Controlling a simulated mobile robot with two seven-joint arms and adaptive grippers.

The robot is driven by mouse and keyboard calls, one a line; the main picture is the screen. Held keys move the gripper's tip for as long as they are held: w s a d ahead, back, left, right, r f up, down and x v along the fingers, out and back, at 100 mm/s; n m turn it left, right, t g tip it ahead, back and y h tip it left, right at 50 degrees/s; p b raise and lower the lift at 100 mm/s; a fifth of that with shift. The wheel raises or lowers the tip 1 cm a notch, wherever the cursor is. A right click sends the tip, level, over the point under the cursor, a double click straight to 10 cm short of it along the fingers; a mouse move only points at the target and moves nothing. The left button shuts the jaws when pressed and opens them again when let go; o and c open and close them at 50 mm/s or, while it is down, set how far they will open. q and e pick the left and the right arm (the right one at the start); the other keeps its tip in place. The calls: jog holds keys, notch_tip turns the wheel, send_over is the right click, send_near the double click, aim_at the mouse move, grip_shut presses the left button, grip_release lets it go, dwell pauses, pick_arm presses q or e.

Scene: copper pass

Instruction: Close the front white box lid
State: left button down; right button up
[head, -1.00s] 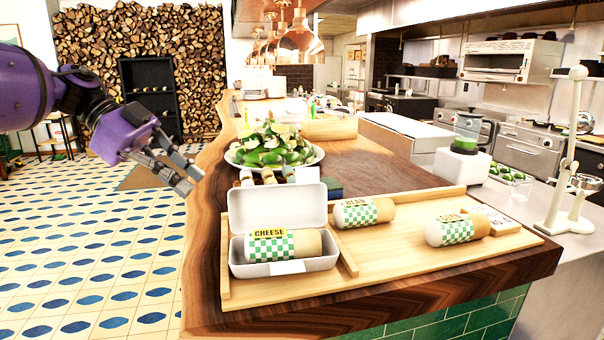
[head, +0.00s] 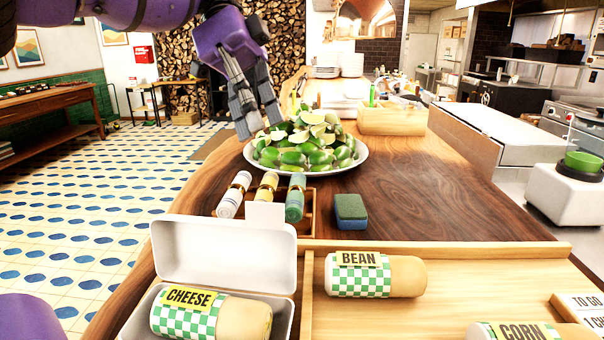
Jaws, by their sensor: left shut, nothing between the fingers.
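The white box (head: 285,318) stands at the front left of the wooden tray, with its lid (head: 224,254) raised upright at the back. A wrapped roll labelled CHEESE (head: 210,316) lies inside it. My left gripper (head: 258,132) points down with its fingers together and empty. In the picture it is above and beyond the lid, by the left side of the plate of limes; I cannot tell whether it touches the plate. My right gripper is not in view.
A BEAN roll (head: 375,275) and a CORN roll (head: 520,330) lie on the tray (head: 450,252). Behind the lid are several small rolls in a wooden holder (head: 311,222) and a blue-green sponge (head: 350,211). The lime plate (head: 352,170) stands further back. Bare counter (head: 430,205) lies to the right.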

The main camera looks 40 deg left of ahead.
pick_arm(q)
jog(key=s+d+f+p, duration=0.1)
jog(key=s+d+f, duration=0.5)
jog(key=d, duration=0.1)
jog(key=shift+s+d+f+p, duration=0.25)
jog(key=shift+s+f+p, duration=0.05)
jog(key=shift+s, duration=0.1)
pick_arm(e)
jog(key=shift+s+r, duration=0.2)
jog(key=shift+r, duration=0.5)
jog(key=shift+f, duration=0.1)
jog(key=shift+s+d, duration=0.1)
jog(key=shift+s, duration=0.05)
